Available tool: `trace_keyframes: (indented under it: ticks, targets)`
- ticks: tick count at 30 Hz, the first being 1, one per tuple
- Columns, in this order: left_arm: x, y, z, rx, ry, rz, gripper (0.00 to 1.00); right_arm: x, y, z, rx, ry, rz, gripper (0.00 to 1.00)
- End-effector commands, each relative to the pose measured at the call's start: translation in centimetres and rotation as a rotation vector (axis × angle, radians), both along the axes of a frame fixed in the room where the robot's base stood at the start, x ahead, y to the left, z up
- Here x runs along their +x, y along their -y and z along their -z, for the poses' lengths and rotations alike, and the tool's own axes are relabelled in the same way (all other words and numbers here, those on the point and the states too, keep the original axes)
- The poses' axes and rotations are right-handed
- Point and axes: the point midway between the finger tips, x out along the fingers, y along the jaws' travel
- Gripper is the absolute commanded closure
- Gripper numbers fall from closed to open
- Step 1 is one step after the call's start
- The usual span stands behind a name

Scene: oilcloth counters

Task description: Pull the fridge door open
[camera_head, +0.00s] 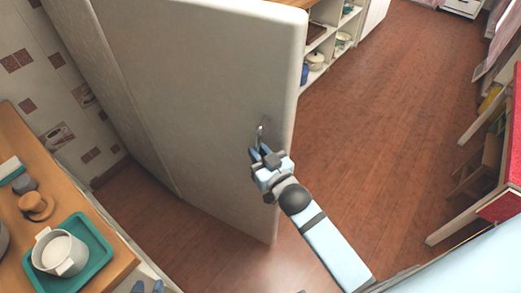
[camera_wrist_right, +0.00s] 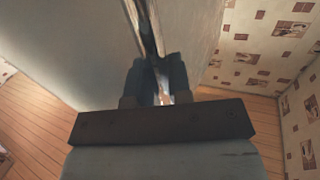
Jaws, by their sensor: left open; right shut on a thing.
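The fridge (camera_head: 120,90) is tall and off-white and stands beside the tiled wall. Its door (camera_head: 215,95) is the broad panel facing me, with a vertical seam along its left side. I cannot tell from these frames how far the door stands open. A thin metal handle (camera_head: 260,132) is near the door's right edge. My right gripper (camera_head: 262,150) is shut on the handle; in the right wrist view its fingers (camera_wrist_right: 158,82) close around the narrow vertical bar (camera_wrist_right: 146,30). My left gripper (camera_head: 147,287) shows only its open fingertips at the bottom edge, empty, by the counter.
Shelves (camera_head: 322,42) stand behind the fridge. A red-topped table (camera_head: 505,207) is at right. The brown floor (camera_head: 385,110) between is clear.

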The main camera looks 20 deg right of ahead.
Motion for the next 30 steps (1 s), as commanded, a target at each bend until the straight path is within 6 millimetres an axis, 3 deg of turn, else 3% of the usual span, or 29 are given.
trace_keyframes:
  ticks: [16,17,20,30]
  targets:
    - [0.00,0.02,-0.04,0.000,0.000,0.000,0.57,-0.01,-0.14,-0.04,-0.002,0.001,-0.003,1.00]
    - [0.00,0.02,-0.04,0.000,0.000,0.000,0.57,-0.01,-0.14,-0.04,-0.002,0.001,-0.003,0.77]
    - [-0.01,0.03,-0.02,0.000,0.000,0.000,0.57,-0.01,-0.14,-0.03,-0.002,0.001,-0.003,0.57]
    - [-0.02,0.03,0.13,0.000,-0.002,0.001,0.57,-0.44,-0.07,0.09,0.000,-0.001,-0.002,0.57]
